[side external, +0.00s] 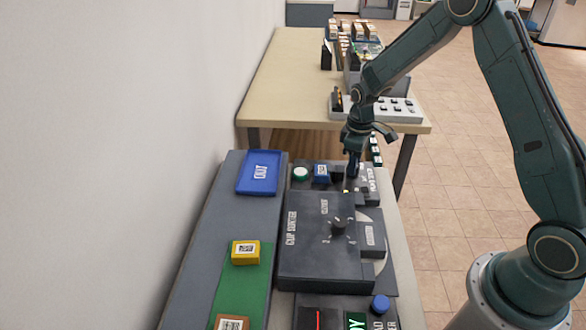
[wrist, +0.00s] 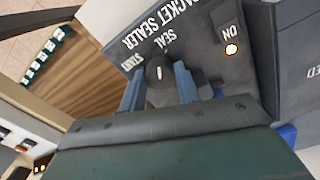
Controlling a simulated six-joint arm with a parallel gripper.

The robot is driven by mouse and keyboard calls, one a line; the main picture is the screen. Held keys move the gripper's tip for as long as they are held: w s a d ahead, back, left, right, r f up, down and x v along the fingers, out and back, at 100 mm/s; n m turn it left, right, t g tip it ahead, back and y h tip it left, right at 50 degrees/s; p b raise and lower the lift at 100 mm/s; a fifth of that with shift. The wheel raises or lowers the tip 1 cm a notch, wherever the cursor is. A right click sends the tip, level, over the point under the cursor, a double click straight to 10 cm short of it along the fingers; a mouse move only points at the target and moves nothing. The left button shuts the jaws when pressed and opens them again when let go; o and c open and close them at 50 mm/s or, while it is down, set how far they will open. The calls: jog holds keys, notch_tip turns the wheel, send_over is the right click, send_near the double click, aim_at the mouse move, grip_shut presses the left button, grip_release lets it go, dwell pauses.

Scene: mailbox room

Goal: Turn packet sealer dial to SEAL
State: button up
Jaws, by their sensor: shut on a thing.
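The packet sealer (wrist: 225,70) is a dark grey box with white lettering, and it also shows beyond the cup sorter in the side view (side external: 368,182). Its dial (wrist: 158,68) is a dark knob with a short white mark. In the side view my gripper (side external: 352,176) points down onto the sealer.
An ON switch (wrist: 228,33) with a lit lamp (wrist: 232,49) sits beside the dial. The cup sorter (side external: 310,245) with its own knob stands in front. A blue tray (side external: 259,173) and a yellow block (side external: 245,253) lie to the left. A wooden table (side external: 285,80) stands behind.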

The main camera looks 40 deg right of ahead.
jog(key=shift+m, duration=0.7)
jog(key=o, duration=1)
jog(key=shift+n, duration=0.5)
